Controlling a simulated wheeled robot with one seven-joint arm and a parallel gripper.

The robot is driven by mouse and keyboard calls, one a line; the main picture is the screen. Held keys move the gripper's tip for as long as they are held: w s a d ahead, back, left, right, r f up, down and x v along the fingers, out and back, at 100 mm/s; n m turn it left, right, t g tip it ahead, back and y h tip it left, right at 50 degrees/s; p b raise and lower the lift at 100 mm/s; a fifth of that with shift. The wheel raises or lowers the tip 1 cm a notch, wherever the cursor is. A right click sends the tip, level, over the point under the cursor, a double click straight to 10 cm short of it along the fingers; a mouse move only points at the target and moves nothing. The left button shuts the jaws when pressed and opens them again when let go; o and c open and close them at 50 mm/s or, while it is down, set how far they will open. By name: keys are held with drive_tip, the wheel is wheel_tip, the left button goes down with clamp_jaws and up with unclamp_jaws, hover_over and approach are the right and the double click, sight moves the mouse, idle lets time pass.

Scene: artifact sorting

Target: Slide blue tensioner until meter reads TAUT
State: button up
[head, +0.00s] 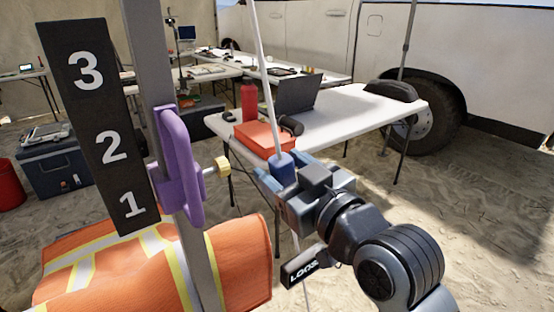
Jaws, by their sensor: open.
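The blue tensioner (281,164) sits on a thin white line (263,75) that runs steeply up and slightly left. My gripper (277,177) reaches in from the lower right, with its light-blue fingers around the lower part of the tensioner. The jaws are open; whether a finger touches it I cannot tell. A small black meter (303,268) hangs below my gripper. Its white letters seem to begin "LOOS", and its right end is unclear behind my arm.
A grey post (152,60) at left carries a black plate (95,125) numbered 3, 2, 1, and a purple handle (180,165) with a yellow knob (217,168). An orange vest (240,258) lies below. A white table (350,115) stands behind; open sand (480,220) lies right.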

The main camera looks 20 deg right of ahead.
drive_tip(key=shift+x, duration=1.05)
clamp_jaws()
